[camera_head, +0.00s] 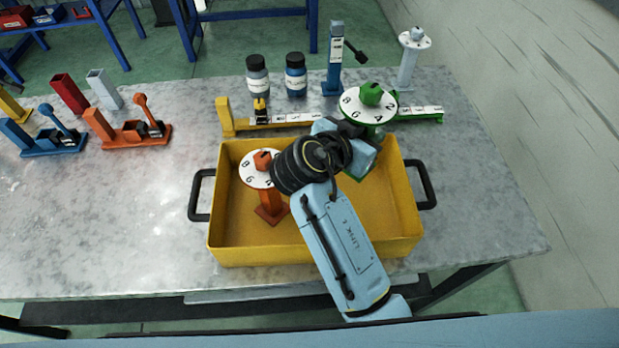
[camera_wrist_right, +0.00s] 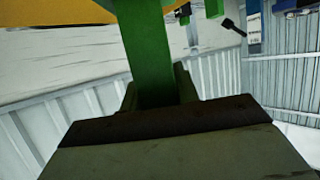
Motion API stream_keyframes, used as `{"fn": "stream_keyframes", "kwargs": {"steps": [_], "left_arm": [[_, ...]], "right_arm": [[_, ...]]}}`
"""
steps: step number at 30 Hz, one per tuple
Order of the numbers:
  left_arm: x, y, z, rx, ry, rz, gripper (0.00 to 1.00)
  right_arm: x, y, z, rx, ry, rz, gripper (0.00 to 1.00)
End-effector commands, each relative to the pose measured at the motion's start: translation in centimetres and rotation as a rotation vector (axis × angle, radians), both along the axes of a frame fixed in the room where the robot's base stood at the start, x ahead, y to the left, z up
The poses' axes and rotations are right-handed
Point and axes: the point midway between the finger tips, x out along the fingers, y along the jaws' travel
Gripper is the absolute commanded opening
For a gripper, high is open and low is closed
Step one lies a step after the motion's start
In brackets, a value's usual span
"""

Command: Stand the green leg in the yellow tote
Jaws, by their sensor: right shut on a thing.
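The green leg (camera_head: 369,108) is upright, with a white numbered dial and green knob at its top. My right gripper (camera_head: 358,137) is shut on its post, just below the dial. The green post (camera_wrist_right: 148,50) also fills the middle of the right wrist view. The leg is over the right back part of the yellow tote (camera_head: 230,253). A bit of its green base shows below the gripper, inside the tote's outline. I cannot tell whether the base touches the tote floor. My left gripper is not in view.
An orange leg (camera_head: 270,204) with a dial stands in the tote's left half. Behind the tote are a yellow leg (camera_head: 226,115) lying down, two dark bottles (camera_head: 258,78), a blue leg (camera_head: 335,62) and a grey leg (camera_head: 409,68). Orange and blue parts lie at the left.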

Motion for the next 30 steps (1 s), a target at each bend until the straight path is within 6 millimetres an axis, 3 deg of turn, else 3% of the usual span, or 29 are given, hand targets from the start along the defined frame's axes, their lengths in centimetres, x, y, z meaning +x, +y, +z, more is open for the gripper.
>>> {"fn": "stream_keyframes", "kwargs": {"steps": [4,9,13,17,24,30], "left_arm": [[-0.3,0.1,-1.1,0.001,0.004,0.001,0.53],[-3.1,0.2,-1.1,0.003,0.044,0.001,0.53],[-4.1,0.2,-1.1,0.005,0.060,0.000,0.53],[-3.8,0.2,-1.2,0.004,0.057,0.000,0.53],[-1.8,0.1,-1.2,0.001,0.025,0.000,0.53],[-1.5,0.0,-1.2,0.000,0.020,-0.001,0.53]], "right_arm": [[0.0,0.0,-2.3,-0.002,-0.001,0.002,0.00],[-0.1,0.0,-5.3,-0.004,0.001,0.002,0.00],[-0.1,0.0,-7.2,-0.003,-0.001,0.002,0.00],[0.0,0.0,-8.4,-0.002,-0.002,0.002,0.00],[-0.1,0.0,-11.4,-0.002,-0.002,0.002,0.00],[-0.1,0.0,-11.7,0.001,-0.005,0.002,0.00]]}}
